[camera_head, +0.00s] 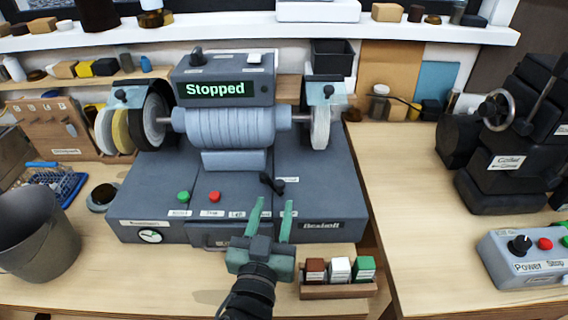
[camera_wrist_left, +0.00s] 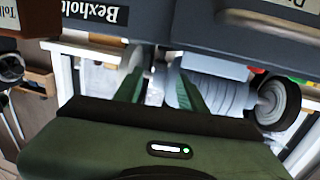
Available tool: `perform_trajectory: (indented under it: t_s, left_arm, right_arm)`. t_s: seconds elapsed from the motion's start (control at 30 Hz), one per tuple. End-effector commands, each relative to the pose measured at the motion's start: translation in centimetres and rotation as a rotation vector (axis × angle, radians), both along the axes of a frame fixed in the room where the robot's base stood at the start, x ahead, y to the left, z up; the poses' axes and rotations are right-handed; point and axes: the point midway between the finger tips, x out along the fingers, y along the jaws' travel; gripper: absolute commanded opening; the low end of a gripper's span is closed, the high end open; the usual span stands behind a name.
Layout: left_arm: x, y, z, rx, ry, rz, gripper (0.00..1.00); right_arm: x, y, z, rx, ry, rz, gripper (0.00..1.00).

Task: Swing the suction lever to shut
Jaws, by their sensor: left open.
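The suction lever (camera_head: 271,182) is a small black handle on the sloped front of the grey grinder (camera_head: 330,205), beside a small white label too small to read. It points up and to the left. My left gripper (camera_head: 273,206) is open, its two green fingers reaching up just below the lever, with a visible gap between them. No contact with the lever can be made out. In the left wrist view the open fingers (camera_wrist_left: 163,85) point at the grinder's front; I cannot clearly pick out the lever there. My right gripper is not in view.
The grinder's display (camera_head: 215,89) reads "Stopped". A green button (camera_head: 183,196) and a red button (camera_head: 214,196) sit left of the lever. A tray of small blocks (camera_head: 335,291) stands right of my gripper.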

Motion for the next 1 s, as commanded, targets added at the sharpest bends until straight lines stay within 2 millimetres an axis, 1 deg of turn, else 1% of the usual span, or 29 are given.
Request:
perform_trajectory:
  t_s: [0.07,0.17,0.4,0.47,0.57,0.63,0.8,0.93,0.97,1.0]
  left_arm:
    - [0.2,0.0,0.0,0.001,0.001,0.0,0.41]
    - [1.1,-0.2,0.2,0.002,-0.001,0.0,0.41]
    - [5.0,-0.9,0.3,0.003,-0.001,0.0,0.41]
    - [5.8,-1.0,0.2,0.002,0.001,0.0,0.41]
    - [6.9,-1.2,0.1,0.002,0.001,0.0,0.41]
    - [7.4,-1.3,0.0,0.001,0.001,0.0,0.41]
    - [7.7,-1.3,-0.1,0.0,0.002,0.0,0.41]
    - [7.7,-1.3,-0.1,0.0,0.002,0.0,0.41]
    - [7.7,-1.3,-0.1,0.0,0.002,0.0,0.38]
    - [7.7,-1.3,-0.1,0.0,0.002,0.0,0.27]
  right_arm:
    - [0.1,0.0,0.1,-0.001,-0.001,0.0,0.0]
    - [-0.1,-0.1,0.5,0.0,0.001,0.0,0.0]
    - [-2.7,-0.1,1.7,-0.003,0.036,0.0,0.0]
    - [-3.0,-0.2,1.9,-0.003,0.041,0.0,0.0]
    - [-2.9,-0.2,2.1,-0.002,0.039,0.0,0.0]
    - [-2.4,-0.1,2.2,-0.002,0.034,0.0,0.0]
    - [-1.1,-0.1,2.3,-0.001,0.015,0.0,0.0]
    - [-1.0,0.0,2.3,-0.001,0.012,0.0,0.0]
    - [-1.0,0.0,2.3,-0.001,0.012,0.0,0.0]
    - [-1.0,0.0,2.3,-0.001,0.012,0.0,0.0]
